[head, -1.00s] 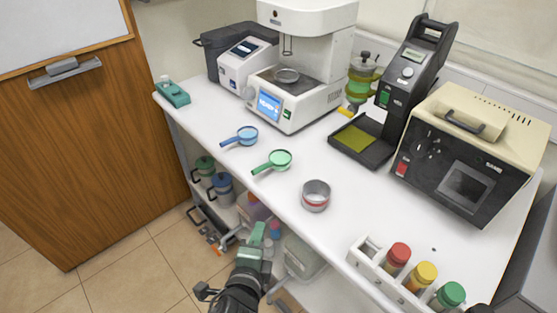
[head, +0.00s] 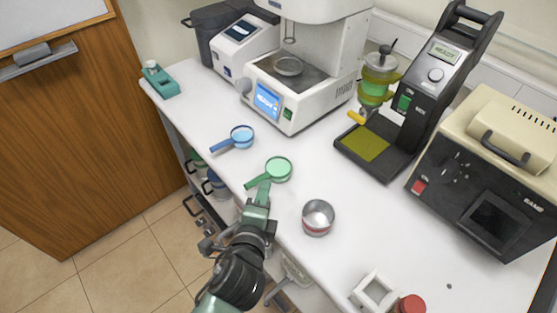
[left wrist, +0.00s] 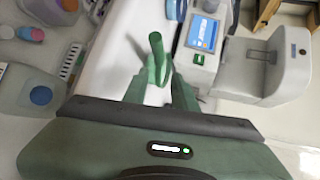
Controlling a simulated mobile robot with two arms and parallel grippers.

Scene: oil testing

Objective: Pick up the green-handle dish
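The green-handle dish (head: 278,168) lies on the white table between the blue-handle dish (head: 242,135) and a metal cup. Its handle (head: 256,182) points left toward the table's front edge. My left gripper (head: 261,188) is at the handle, over the front edge of the table. In the left wrist view the green handle (left wrist: 157,45) stands just beyond and between the two fingertips (left wrist: 156,80), which are apart. The fingers hide part of the dish there, and I cannot tell whether they touch it. My right gripper is not in view.
The metal cup (head: 318,216) stands right of my left gripper. A white testing machine (head: 300,95), a black stand (head: 375,145) and a beige-topped box device (head: 480,170) fill the back and right. A white rack (head: 372,292) is at the lower right.

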